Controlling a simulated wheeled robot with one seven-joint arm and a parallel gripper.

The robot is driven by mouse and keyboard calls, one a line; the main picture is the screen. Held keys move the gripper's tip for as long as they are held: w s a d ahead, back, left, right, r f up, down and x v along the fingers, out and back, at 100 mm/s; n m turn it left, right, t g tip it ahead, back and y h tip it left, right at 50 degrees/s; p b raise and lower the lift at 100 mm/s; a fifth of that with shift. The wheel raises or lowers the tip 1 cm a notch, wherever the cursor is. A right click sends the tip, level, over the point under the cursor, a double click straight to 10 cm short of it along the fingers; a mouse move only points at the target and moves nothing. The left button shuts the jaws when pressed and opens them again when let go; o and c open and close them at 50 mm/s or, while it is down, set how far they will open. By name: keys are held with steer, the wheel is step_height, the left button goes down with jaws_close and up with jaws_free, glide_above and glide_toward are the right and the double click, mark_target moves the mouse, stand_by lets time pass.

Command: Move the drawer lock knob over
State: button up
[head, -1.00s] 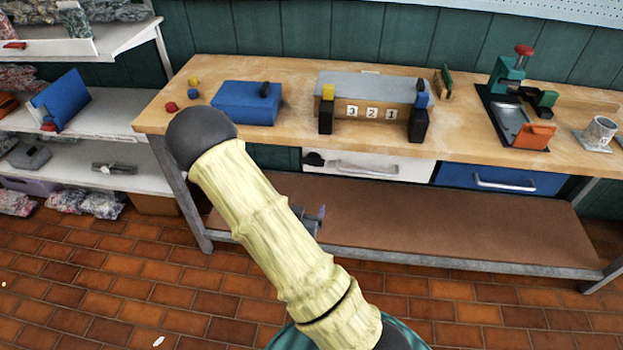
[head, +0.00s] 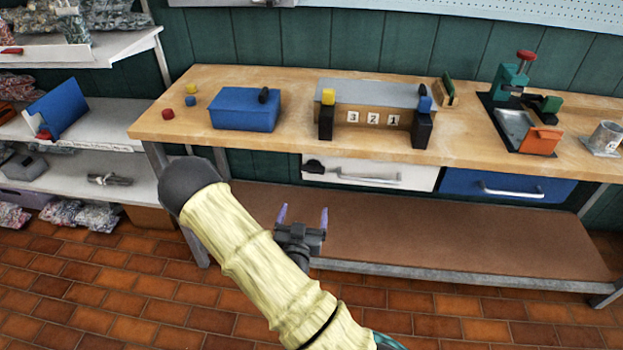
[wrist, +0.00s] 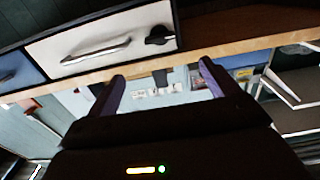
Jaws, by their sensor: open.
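The white drawer (head: 419,179) is under the workbench and looks shut. Its black lock knob (head: 314,166) is at the left end of the front, beside the metal handle (head: 370,178). In the wrist view the picture is turned over, and the knob (wrist: 160,35) shows at the right end of the white drawer front (wrist: 80,38). My gripper (head: 303,214) is open and empty, below and a little in front of the knob, its purple fingers pointing up in the head view. In the wrist view the fingers (wrist: 161,82) are spread, apart from the knob.
A blue drawer (head: 508,186) is to the right of the white one. The wooden bench top (head: 290,145) overhangs the drawers, and a brown lower shelf (head: 440,235) runs beneath. A blue box (head: 244,112) and a number-marked fixture (head: 372,116) stand on top.

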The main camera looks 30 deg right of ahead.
mark_target(312, 173)
steer(key=x, duration=1.5)
steer(key=shift+w+d+p, duration=0.1)
steer(key=shift+d+p, duration=0.05)
steer(key=shift+p, duration=0.15)
steer(key=shift+c, duration=0.2)
steer(key=c, duration=0.9)
